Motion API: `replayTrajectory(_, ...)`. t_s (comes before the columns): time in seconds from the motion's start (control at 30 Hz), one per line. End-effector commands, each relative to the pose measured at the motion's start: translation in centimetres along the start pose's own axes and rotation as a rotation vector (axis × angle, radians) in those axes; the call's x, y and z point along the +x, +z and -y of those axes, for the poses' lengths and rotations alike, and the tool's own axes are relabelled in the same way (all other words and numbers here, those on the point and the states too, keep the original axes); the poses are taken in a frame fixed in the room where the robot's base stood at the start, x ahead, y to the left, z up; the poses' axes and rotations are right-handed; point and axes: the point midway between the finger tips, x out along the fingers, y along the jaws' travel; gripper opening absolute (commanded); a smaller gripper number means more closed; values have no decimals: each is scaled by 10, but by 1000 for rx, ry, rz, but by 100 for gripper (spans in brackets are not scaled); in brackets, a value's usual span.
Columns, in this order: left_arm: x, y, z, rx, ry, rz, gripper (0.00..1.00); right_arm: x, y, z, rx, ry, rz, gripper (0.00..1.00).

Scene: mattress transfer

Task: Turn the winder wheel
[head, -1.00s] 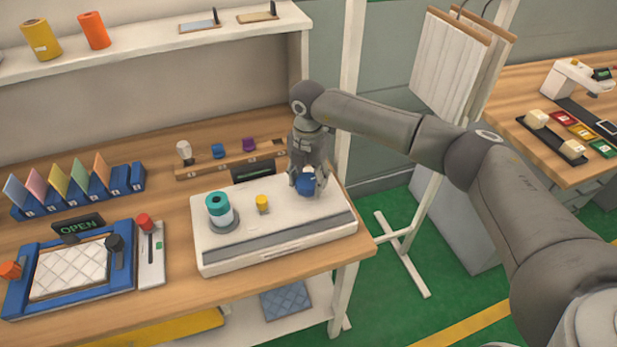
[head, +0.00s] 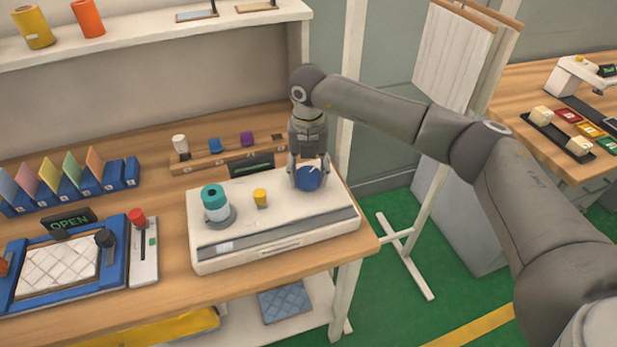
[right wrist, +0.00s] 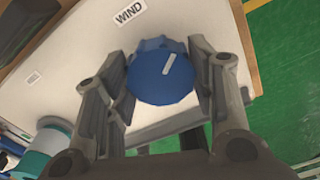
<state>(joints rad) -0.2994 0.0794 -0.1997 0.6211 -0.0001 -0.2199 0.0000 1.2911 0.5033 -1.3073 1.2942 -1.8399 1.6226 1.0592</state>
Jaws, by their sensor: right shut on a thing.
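The blue winder wheel (head: 308,178) sits on the right part of the white winder box (head: 280,240). It has a white pointer line on top and shows in the right wrist view (right wrist: 160,78) beside a "WIND" label. My right gripper (head: 307,172) points down over the wheel, its fingers shut on the wheel from both sides. It fills the lower part of the right wrist view (right wrist: 165,95). A teal-topped spool (head: 214,203) and a small yellow knob (head: 260,197) stand on the box to the left. My left gripper is not in view.
A rack with several spools (head: 215,146) stands behind the box. A blue-framed press with a quilted pad (head: 60,265) and a red-knobbed lever (head: 139,220) lie at left. A hanging stand (head: 455,50) and a second table (head: 540,80) are at right.

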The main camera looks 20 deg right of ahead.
Motion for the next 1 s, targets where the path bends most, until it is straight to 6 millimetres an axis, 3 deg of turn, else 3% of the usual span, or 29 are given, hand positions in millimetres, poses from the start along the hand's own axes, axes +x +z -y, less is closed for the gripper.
replayTrajectory(0.3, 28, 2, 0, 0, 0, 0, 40, 3, 1, -1, -301, 1, 3, 27)
replayTrajectory(1.0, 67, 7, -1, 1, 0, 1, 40, 1, 0, -2, -965, 1, 4, 27)
